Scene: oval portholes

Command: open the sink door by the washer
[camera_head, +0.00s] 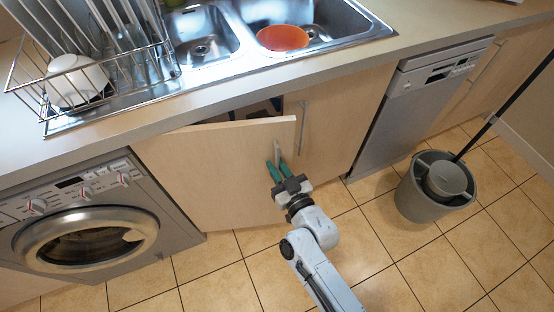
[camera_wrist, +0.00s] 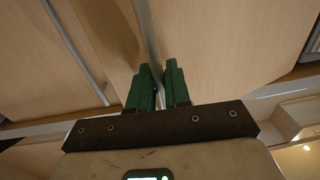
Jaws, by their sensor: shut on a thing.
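The sink door by the washer (camera_head: 205,175) is a pale wood panel, hinged beside the washer (camera_head: 90,230). It stands ajar, its right edge swung out, with a dark gap along its top. Its slim metal handle (camera_head: 278,152) is upright near the free edge. My gripper (camera_head: 277,168) has green fingers and is shut on this handle. In the wrist view the green fingers (camera_wrist: 158,84) close around the handle (camera_wrist: 149,40), with the door panel (camera_wrist: 230,50) filling the right side. The fingers hide the lower part of the handle.
The neighbouring sink door (camera_head: 340,120) is shut; its handle (camera_head: 301,128) is close by. A dishwasher (camera_head: 400,115) stands further right. A grey mop bucket (camera_head: 435,188) is on the floor. The tiled floor (camera_head: 225,270) before the door is clear except for my arm.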

